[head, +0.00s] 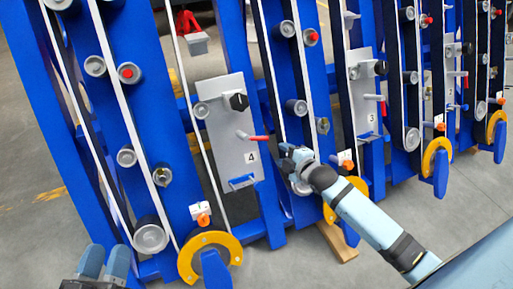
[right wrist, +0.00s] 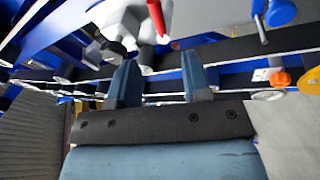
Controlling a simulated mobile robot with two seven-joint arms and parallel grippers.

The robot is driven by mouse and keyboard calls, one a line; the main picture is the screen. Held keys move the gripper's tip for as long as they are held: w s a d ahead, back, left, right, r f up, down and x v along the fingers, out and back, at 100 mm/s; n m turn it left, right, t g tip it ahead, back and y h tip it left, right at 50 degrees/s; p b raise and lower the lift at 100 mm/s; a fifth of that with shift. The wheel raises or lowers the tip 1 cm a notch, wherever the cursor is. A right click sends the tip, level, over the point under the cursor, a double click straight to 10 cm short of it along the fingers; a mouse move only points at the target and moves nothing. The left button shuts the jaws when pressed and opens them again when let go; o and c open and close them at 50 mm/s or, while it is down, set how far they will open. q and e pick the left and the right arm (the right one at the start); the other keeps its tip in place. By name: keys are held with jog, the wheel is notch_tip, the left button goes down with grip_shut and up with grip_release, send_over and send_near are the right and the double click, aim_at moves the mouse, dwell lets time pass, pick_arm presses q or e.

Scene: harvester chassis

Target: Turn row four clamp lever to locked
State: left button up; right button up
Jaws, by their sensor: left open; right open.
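The grey plate labelled 4 (head: 228,125) is left of centre in the head view. Its clamp lever (head: 259,138) has a red handle that points right and slightly down. My right gripper (head: 286,151) is open just right of the handle tip, with a small gap apparent. In the right wrist view, a red handle (right wrist: 157,16) shows beyond the two spread fingers of my right gripper (right wrist: 159,60), with nothing between them. My left gripper (head: 106,258) is open and empty at the bottom left of the head view. The locked mark cannot be made out.
Blue upright frames with rollers and white belts surround the plate. A black knob (head: 238,101) sits above the lever, and a yellow wheel (head: 190,263) is below left. The plate labelled 3 (head: 366,110) stands to the right. Grey floor (head: 470,215) is clear at the right.

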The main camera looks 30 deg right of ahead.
aim_at(264, 139)
jog(key=b+x, duration=0.1)
jog(key=x, duration=0.3)
jog(key=b+x, duration=0.2)
jog(key=x, duration=0.3)
jog(key=d+b+x, duration=0.1)
jog(key=b+x, duration=0.1)
jog(key=x, duration=0.3)
jog(key=shift+w+a+b, duration=0.1)
jog(key=shift+w+b, duration=0.3)
jog(key=shift+w, duration=0.15)
pick_arm(q)
notch_tip(264, 139, down, 8)
jog(key=m+g, duration=0.1)
jog(key=g, duration=0.1)
jog(key=shift+w+d+r+g, duration=0.2)
jog(key=shift+d+g, duration=0.15)
jog(key=shift+g, duration=0.05)
pick_arm(e)
grip_shut()
